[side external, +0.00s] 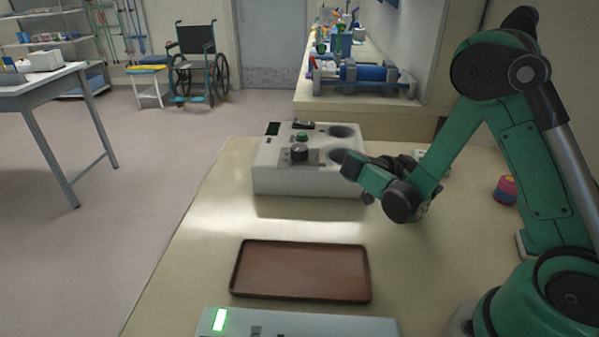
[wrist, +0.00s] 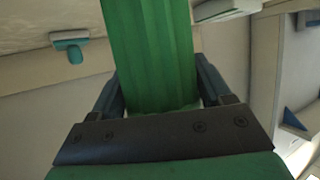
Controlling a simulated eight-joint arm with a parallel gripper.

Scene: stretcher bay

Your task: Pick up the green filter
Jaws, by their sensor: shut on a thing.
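The green filter (wrist: 150,40) is a ribbed green block that fills the upper middle of the wrist view. My gripper (wrist: 156,85) is shut on it, with one dark finger along each side. The filter's far end runs out of the top of the wrist view. In the side view my gripper (side external: 354,167) is by the right front edge of the white device. I cannot make out the filter apart from my green arm there.
The white device (side external: 276,181) has a black knob, a green button and round wells. A brown empty tray (side external: 300,271) lies in front of it. A panel with a lit green window (side external: 220,320) is at the near edge.

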